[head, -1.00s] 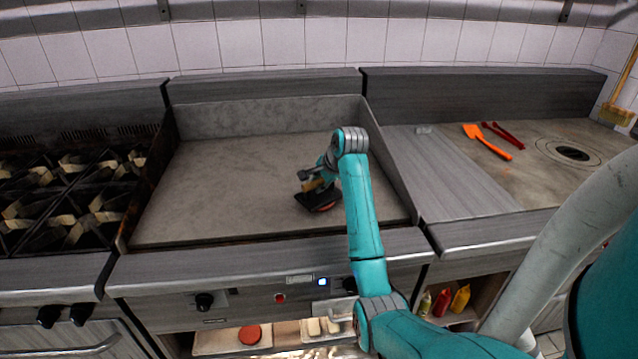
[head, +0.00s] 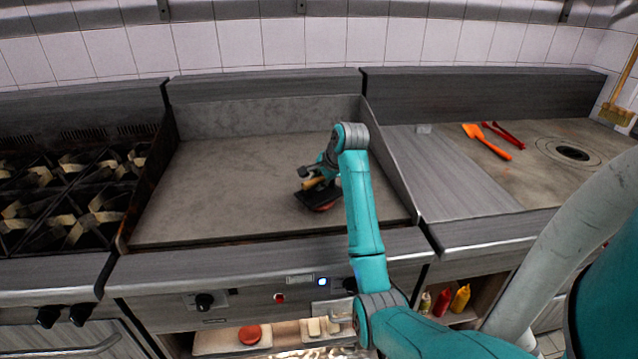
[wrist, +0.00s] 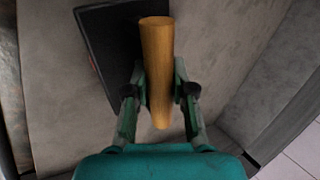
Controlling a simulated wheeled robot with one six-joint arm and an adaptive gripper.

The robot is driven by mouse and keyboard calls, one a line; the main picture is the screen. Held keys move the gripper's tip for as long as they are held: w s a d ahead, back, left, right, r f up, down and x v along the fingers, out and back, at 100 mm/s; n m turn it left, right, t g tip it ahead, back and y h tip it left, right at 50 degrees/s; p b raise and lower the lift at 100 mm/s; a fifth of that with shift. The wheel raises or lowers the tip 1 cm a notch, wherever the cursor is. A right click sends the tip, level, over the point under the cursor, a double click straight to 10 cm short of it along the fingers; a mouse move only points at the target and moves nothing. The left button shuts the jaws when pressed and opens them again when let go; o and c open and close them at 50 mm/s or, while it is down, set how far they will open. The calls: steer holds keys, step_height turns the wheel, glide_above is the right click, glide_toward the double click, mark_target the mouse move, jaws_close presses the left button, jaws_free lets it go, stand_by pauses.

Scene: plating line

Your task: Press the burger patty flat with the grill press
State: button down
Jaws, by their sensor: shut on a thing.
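The grill press has a dark flat plate (head: 309,198) and a wooden handle (wrist: 157,70). My gripper (wrist: 159,90) is shut on the wooden handle. In the head view my gripper (head: 318,176) is over the right part of the griddle (head: 230,185). The burger patty (head: 325,208) shows as a thin reddish edge under the front of the plate; the rest of it is hidden. A trace of red also shows along the plate's left edge in the wrist view. The plate looks slightly tilted on or just above the patty; I cannot tell how firmly they touch.
A raised side wall (head: 388,165) bounds the griddle close on my arm's right. An orange spatula (head: 487,141) and red tongs (head: 497,131) lie on the right counter. A burner range (head: 70,200) stands left. A red patty (head: 250,334) lies on a tray below. The griddle's left part is clear.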

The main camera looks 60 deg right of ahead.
steer(key=shift+w+r, duration=0.1)
steer(key=shift+r, duration=4)
steer(key=shift+d, duration=0.1)
